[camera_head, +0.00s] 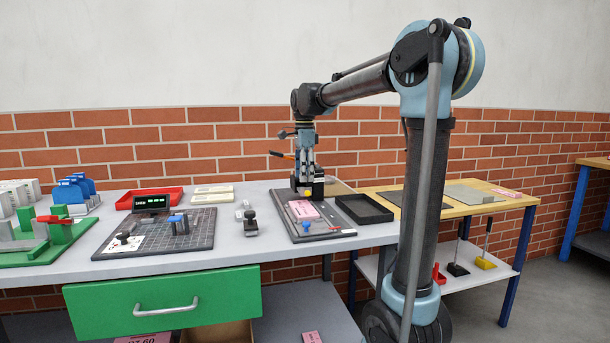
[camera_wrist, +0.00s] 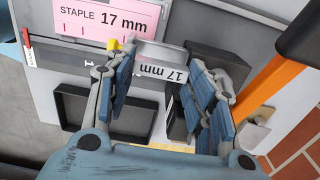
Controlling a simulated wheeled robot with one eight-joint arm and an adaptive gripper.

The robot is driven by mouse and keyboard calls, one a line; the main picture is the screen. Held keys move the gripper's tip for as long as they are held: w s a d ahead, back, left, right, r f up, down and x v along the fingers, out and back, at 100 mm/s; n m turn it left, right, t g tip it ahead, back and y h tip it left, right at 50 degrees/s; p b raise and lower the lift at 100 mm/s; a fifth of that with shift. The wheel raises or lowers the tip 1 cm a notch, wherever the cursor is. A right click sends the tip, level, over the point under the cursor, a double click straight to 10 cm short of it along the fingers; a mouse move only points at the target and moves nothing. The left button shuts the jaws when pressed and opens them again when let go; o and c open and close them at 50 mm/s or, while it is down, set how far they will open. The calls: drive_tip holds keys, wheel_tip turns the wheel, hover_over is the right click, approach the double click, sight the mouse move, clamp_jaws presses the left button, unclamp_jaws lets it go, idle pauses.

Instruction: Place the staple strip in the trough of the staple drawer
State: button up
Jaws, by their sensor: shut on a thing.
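My gripper (camera_head: 304,188) is low over the dark board at the right end of the grey bench. In the wrist view my gripper (camera_wrist: 164,76) has its blue fingers on either side of a small grey piece marked "17 mm" (camera_wrist: 163,71), which looks like the staple strip, and is shut on it. A pink card reading "STAPLE 17 mm" (camera_wrist: 105,20) lies beside it on the board; it also shows in the head view (camera_head: 302,210). A dark block (camera_wrist: 222,62) is close to the right finger. I cannot clearly make out the staple drawer's trough; the fingers hide part of that area.
An orange lever (camera_wrist: 268,88) rises close to the right of the fingers. An empty black tray (camera_head: 364,209) lies right of the board. A grey cutting-mat board (camera_head: 190,236), a red tray (camera_head: 165,196) and a green fixture (camera_head: 45,253) are farther left.

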drive_tip(key=shift+f, duration=0.15)
drive_tip(key=o, duration=0.7)
drive_tip(key=shift+c, duration=0.2)
wheel_tip(320, 180, up, 12)
drive_tip(key=shift+r, duration=0.2)
